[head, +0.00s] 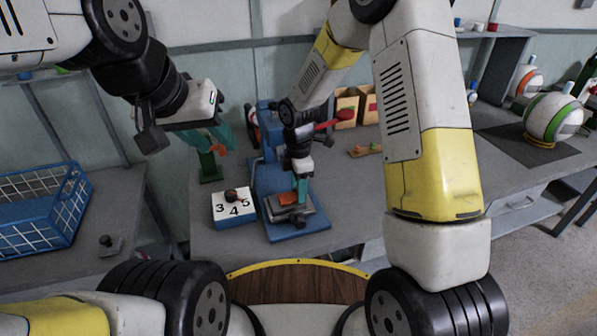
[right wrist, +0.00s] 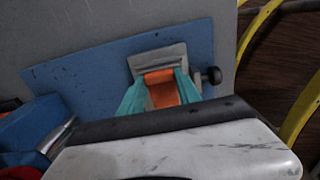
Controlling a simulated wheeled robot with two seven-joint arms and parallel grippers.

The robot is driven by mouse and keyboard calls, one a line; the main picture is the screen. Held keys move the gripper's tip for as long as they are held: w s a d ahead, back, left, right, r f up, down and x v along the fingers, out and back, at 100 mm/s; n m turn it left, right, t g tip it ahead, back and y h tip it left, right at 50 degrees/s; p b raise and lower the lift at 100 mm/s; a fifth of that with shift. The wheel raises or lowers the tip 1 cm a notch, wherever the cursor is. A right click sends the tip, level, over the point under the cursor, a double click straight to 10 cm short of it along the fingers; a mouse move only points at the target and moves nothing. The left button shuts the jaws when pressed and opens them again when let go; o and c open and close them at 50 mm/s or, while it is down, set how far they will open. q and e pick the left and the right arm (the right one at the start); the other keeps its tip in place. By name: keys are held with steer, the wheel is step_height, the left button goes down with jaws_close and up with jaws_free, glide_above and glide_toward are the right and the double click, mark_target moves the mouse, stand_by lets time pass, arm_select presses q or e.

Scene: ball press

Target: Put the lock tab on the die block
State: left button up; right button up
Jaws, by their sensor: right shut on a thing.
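The grey die block (head: 308,208) sits on the blue base plate of the press, with a dark knob on its side. It also shows in the right wrist view (right wrist: 160,58). My right gripper (head: 301,196) points down at it, and its teal fingers are shut on the orange lock tab (right wrist: 161,88). In the right wrist view the tab lies over the die block; I cannot tell whether it touches or is seated. Orange also shows beside the fingers in the head view. My left gripper (head: 222,137) is raised at the left, and its finger gap is unclear.
The blue press (head: 270,178) stands behind the die block. A white block with numbers (head: 233,208) and a dark knob is to its left. A green stand (head: 209,168) is behind that. A blue wire basket (head: 40,215) is far left. The right table has free room.

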steer(key=o, duration=1.3)
steer(key=shift+f, duration=0.1)
steer(key=s+d+r+m+t, duration=0.1)
steer(key=s+d+r+m, duration=0.15)
steer(key=r, duration=0.75)
steer(key=s+d+r+m+t, duration=0.1)
steer(key=s+d+r+m, duration=0.15)
steer(key=r, duration=0.85)
steer(key=shift+s+d+r+m+t+y, duration=0.35)
steer(key=shift+s+d+r+m+t, duration=0.35)
steer(key=shift+s+d+r+m, duration=1.3)
steer(key=shift+s+d+r+m+t+y, duration=0.4)
steer(key=shift+s+d+r+m+t, duration=0.5)
steer(key=shift+s+m, duration=2.25)
steer(key=shift+s+d+r+m+t+y, duration=0.45)
steer(key=shift+s+d+r+m, duration=0.6)
steer(key=shift+s+d+m, duration=1.35)
